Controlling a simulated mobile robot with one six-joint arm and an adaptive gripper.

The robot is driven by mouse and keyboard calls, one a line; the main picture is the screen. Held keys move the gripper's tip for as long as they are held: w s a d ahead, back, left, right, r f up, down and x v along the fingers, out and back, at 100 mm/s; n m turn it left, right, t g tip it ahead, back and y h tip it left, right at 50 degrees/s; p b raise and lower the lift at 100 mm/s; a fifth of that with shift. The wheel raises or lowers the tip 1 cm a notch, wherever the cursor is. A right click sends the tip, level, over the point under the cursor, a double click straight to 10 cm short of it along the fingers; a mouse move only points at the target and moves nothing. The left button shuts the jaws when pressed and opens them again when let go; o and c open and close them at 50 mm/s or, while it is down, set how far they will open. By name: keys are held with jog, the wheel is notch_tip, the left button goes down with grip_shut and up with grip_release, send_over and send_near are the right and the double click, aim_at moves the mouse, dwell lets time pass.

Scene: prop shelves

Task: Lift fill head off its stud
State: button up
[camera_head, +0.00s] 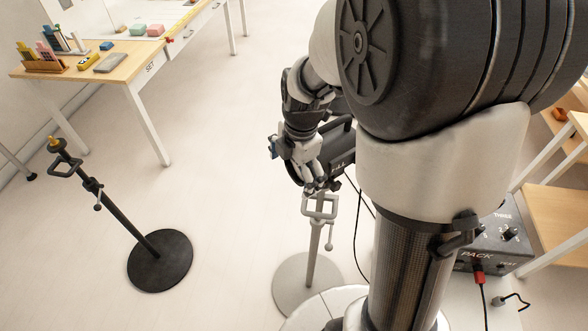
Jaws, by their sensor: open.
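The fill head (341,147), a black lamp with a handle on top, is at the upper end of the grey stand (317,240). My arm covers part of it. Its stud is hidden, so I cannot tell how the head sits on it. My gripper (312,182) is open at the left side of the head, just above the grey stand's bracket. I cannot tell whether its fingers touch the head.
A black stand (120,215) with a yellow tip and round base stands at the left. A wooden table (125,70) with small props is behind it. A control box marked PACK (490,250) with a red plug is at the right. Dark cables hang beside the grey stand. Floor between the stands is clear.

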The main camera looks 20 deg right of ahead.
jog(key=shift+c, duration=0.4)
jog(key=c, duration=2.1)
jog(key=o, duration=1.5)
jog(key=shift+c, duration=0.2)
jog(key=c, duration=0.5)
jog(key=shift+w+r, duration=0.1)
jog(key=shift+c, duration=0.3)
